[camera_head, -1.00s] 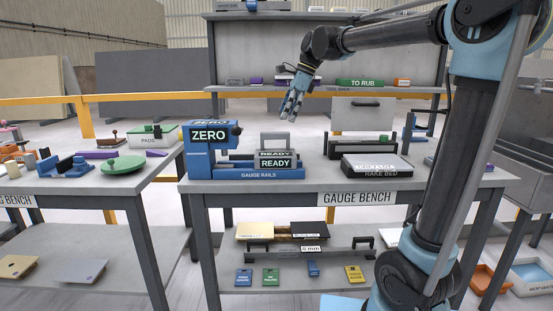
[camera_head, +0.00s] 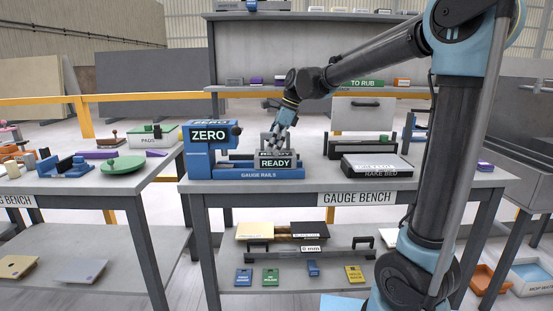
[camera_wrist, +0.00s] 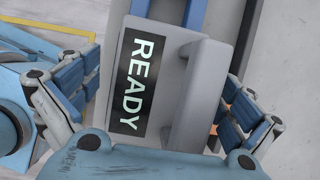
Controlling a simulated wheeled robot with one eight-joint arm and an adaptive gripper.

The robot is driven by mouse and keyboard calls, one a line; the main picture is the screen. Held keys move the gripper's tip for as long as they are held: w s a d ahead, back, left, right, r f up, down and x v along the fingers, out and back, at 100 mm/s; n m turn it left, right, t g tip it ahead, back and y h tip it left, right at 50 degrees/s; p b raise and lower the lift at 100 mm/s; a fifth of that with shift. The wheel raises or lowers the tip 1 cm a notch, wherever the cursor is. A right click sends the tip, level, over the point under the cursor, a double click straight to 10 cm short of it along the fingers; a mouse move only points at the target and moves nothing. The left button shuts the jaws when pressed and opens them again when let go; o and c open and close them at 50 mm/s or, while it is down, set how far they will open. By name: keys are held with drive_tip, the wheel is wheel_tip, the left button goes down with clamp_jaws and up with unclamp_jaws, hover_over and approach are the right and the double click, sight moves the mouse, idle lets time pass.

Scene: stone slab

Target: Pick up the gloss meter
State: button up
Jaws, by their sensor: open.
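The gloss meter, as I take it, is the grey block (camera_head: 265,154) with a handle on top and a black READY label, sitting on the blue gauge rails (camera_head: 230,173). In the wrist view the block (camera_wrist: 165,50) shows from above, with its handle (camera_wrist: 198,95) beside the READY label. My gripper (camera_head: 275,143) is just above the block and hides part of it and its handle. In the wrist view my gripper (camera_wrist: 160,88) is open, with one finger on each side of the block and handle. Whether the fingers touch it is unclear.
The blue ZERO stand (camera_head: 200,158) rises close to the left of the block. The black rake bed (camera_head: 376,169) with a pale plate lies to the right on the gauge bench (camera_head: 325,184). A bare strip of bench separates it from the rails.

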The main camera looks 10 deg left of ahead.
drive_tip(key=shift+s+a+f, duration=0.1)
drive_tip(key=shift+a+f, duration=0.1)
drive_tip(key=shift+f, duration=0.25)
drive_tip(key=c, duration=1.3)
drive_tip(key=shift+c, duration=0.2)
